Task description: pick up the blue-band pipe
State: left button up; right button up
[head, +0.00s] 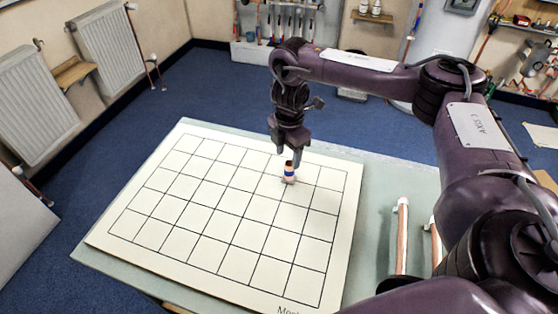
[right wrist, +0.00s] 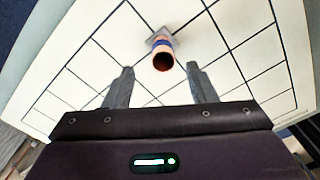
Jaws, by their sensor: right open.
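The blue-band pipe (head: 289,171) is a short copper piece with a blue band, standing on the gridded white board near its far edge. In the right wrist view the pipe (right wrist: 162,58) shows its open copper end, with the blue band behind it and a grey base piece under it. My right gripper (head: 290,150) is just above the pipe, pointing down. In the right wrist view its two fingers (right wrist: 160,66) are apart, with nothing held between them; the pipe appears centred just past the fingertips. My left gripper is not in view.
The white gridded board (head: 190,217) lies on a pale green table (head: 378,180); its other squares look empty. Two copper pipes with white ends, one (head: 402,237) and another (head: 436,243), lie on the table's right side. Radiators (head: 110,45) hang on the left wall.

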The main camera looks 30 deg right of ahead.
aim_at(290, 165)
jog(key=shift+s+f+b, duration=0.15)
jog(key=shift+s+f, duration=0.1)
jog(key=shift+f, duration=0.25)
jog(key=shift+s+f+b, duration=0.15)
jog(key=shift+s+f, duration=0.1)
jog(key=shift+f, duration=0.2)
jog(key=shift+d+f+p, duration=0.1)
jog(key=shift+f+p, duration=0.35)
jog(key=shift+f, duration=0.45)
jog(key=f, duration=0.2)
jog(key=shift+w+f, duration=0.3)
jog(key=shift+f, duration=0.35)
jog(key=c, duration=0.7)
grip_shut()
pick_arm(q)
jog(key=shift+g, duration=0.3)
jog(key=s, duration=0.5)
pick_arm(e)
jog(key=shift+r, duration=0.1)
